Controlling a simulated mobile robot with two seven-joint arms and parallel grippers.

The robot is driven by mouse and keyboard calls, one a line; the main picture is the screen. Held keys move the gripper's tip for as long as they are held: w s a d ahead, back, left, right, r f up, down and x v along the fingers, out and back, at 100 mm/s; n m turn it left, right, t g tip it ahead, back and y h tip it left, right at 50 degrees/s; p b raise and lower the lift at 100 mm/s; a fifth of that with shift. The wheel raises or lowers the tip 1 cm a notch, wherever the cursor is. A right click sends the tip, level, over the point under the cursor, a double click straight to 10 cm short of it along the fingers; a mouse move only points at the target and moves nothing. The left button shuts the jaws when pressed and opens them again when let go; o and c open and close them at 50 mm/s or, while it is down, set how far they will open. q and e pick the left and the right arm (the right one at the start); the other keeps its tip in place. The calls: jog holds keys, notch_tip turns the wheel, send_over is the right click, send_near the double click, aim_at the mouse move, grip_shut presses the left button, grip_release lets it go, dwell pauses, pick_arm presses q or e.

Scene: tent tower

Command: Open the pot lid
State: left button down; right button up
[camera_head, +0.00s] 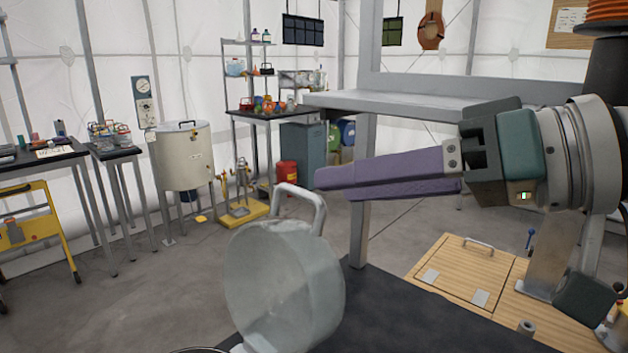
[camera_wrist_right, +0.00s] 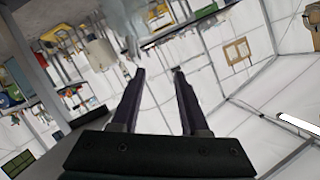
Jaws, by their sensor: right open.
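The pot lid (camera_head: 285,285) is a grey, round, drum-like piece with a curved bar handle (camera_head: 303,202) at its upper edge. It stands tilted up on its side, with its round face towards the left, over the dark table. A bit of dark rim (camera_head: 200,350), seemingly the pot's, shows at the bottom edge; the rest of the pot is out of frame. My right gripper (camera_head: 322,184), with purple fingers, is open and empty just right of the handle and appears apart from it. It also shows in the right wrist view (camera_wrist_right: 158,74). My left gripper is not in view.
The dark table top (camera_head: 400,315) is clear right of the lid. A wooden hatch box (camera_head: 465,270) with a metal handle lies beyond it. A grey metal frame with a shelf (camera_head: 440,105) stands behind my right arm. Cluttered benches and a steel tank (camera_head: 182,158) stand farther back.

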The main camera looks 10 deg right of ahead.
pick_arm(q)
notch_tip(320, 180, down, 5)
jog(key=b, duration=0.5)
pick_arm(e)
jog(key=n+t, duration=0.3)
jog(key=t, duration=0.2)
send_near(303, 195)
jog(key=x, duration=1)
jog(key=shift+w+f+p, duration=0.15)
jog(key=shift+w+p, duration=0.2)
jog(key=shift+p, duration=0.05)
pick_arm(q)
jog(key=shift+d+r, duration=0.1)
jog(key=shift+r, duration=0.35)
pick_arm(e)
grip_shut()
